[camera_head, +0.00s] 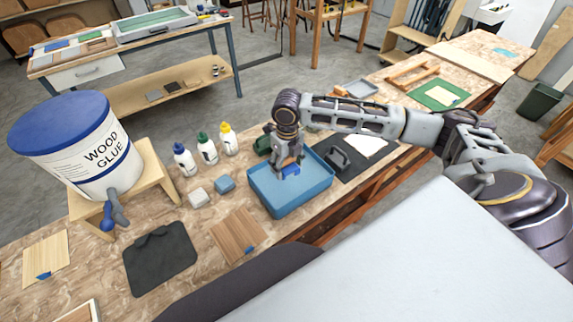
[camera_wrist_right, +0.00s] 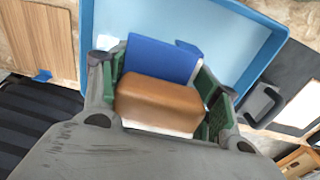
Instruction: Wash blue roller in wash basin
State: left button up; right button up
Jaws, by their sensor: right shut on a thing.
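The blue wash basin (camera_head: 262,198) stands on the wooden workbench; its rim also shows in the right wrist view (camera_wrist_right: 232,12). My right gripper (camera_head: 288,165) points down over the inside of the basin. It is shut on the blue roller (camera_head: 291,171). In the right wrist view, the roller's blue part (camera_wrist_right: 163,58) sits beyond a brown block-like part (camera_wrist_right: 158,100), between the green finger pads. I cannot tell whether the roller touches the basin floor or any water. My left gripper is not in view.
Several glue bottles (camera_head: 206,149) and two sponges (camera_head: 225,184) stand left of the basin. A large wood glue bucket (camera_head: 75,150) sits on a small stand. A wood panel (camera_head: 238,235) lies in front, and a dark mat with a grey handled tool (camera_head: 340,160) lies right.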

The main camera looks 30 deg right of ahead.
jog(key=shift+f+b, duration=0.45)
jog(key=shift+f, duration=0.1)
jog(key=shift+f+b, duration=0.4)
jog(key=shift+f, duration=2.4)
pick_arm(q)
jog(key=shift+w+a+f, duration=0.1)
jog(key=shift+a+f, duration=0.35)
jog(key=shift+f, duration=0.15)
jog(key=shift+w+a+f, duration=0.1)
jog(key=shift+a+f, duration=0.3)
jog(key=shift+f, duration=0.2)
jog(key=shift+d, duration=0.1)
